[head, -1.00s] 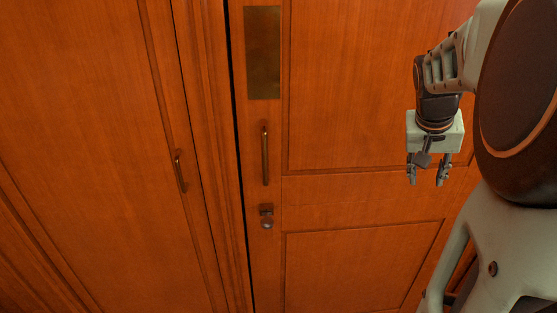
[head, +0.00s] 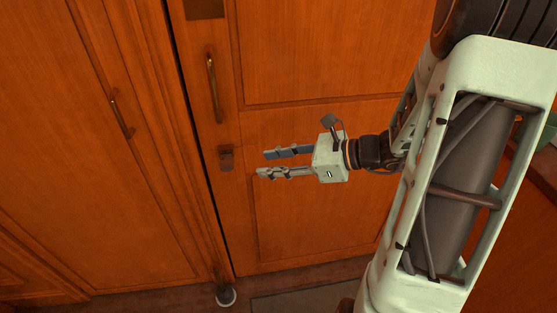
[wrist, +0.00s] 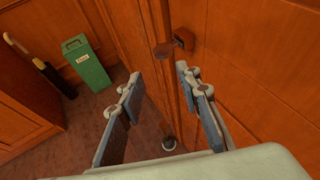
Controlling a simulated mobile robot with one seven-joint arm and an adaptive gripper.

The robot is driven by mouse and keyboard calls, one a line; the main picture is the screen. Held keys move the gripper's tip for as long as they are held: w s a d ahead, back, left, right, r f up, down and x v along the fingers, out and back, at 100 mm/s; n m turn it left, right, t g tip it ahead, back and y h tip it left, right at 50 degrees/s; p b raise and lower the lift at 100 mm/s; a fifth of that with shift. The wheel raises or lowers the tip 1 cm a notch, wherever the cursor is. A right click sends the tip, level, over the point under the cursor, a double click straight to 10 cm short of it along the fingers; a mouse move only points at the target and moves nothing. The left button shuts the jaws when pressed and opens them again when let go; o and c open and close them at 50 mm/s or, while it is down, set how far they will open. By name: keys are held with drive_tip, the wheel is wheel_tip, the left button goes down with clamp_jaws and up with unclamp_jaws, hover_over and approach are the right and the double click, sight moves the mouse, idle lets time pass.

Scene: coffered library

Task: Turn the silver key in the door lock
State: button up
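The wooden door (head: 320,75) fills the right part of the head view. Its lock, with the key's flat grip sticking out (head: 226,160), sits below the door's pull handle near the door's left edge. In the wrist view the key (wrist: 163,50) stands out from its lock plate (wrist: 184,39), just beyond the fingertips. It looks dark brown-grey in this light. My gripper (head: 262,163) is open and empty, its fingers pointing left toward the key. In the wrist view my gripper (wrist: 158,74) has its fingers well apart, with a gap between them and the key.
A pull handle (head: 213,88) rises above the lock. Another wooden panel with a handle (head: 121,118) stands left. A small round object (head: 226,296) is on the floor by the door edge. The wrist view shows a green bin (wrist: 85,66) and an umbrella (wrist: 39,64).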

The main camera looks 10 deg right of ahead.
sight(230, 165)
drive_tip(key=shift+t, duration=0.3)
drive_tip(key=b+x, duration=0.1)
drive_tip(key=x, duration=1)
drive_tip(key=shift+w+r+b, duration=0.1)
drive_tip(key=shift+b, duration=0.2)
drive_tip(key=shift+m, duration=0.3)
drive_tip(key=c, duration=0.8)
